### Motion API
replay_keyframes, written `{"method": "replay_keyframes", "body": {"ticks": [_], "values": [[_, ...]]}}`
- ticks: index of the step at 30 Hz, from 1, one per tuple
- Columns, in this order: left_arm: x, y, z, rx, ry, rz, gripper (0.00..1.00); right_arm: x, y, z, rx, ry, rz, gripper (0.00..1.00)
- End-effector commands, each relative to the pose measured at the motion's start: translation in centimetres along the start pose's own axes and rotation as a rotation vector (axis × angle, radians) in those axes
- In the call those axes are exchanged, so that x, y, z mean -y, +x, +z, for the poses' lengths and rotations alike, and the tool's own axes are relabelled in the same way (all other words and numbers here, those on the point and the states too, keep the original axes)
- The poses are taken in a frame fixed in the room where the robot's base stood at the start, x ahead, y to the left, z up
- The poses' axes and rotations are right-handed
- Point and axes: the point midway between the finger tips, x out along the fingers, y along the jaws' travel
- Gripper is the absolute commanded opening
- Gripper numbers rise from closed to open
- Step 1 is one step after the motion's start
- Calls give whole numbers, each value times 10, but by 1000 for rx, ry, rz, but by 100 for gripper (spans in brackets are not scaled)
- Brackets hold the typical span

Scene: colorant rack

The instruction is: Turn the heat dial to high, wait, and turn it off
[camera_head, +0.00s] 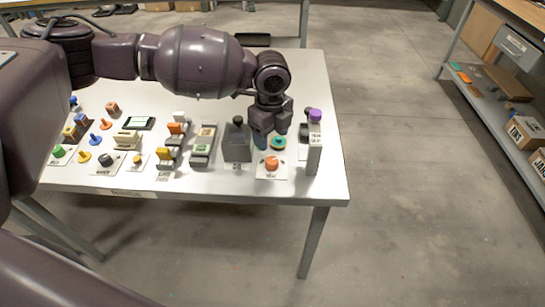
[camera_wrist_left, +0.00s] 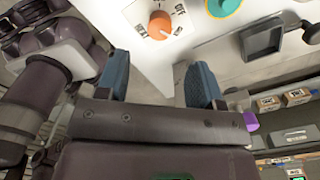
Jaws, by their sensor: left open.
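The heat dial is most likely the orange dial (camera_head: 271,163) on a white labelled plate near the front right of the table; its label is too small to read surely. In the left wrist view the orange dial (camera_wrist_left: 160,25) has printed marks around it, and I cannot tell its setting surely. My left gripper (camera_head: 268,128) points down just behind the dial, apart from it. Its two blue fingers (camera_wrist_left: 158,80) are spread with nothing between them. The dial lies beyond the fingertips in the left wrist view. My right gripper is not in view.
A teal dial (camera_head: 278,142) sits right behind the orange one. A grey upright block (camera_head: 237,143) stands to the left, and a post with a purple knob (camera_head: 315,116) to the right. Several other controls fill the table's left. The table's front edge (camera_head: 250,198) is close.

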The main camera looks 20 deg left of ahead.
Motion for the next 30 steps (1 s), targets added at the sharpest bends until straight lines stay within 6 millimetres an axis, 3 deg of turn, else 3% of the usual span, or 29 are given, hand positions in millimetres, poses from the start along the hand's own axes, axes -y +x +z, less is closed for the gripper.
{"method": "replay_keyframes", "body": {"ticks": [6,15,28,30], "values": [[-1,43,0,-2,-1,5,61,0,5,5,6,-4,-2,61],[0,80,0,-2,-2,2,61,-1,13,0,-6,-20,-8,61],[0,87,0,-1,-3,-1,61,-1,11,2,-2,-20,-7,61],[0,87,0,-1,-3,-1,53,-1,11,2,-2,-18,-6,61]]}}
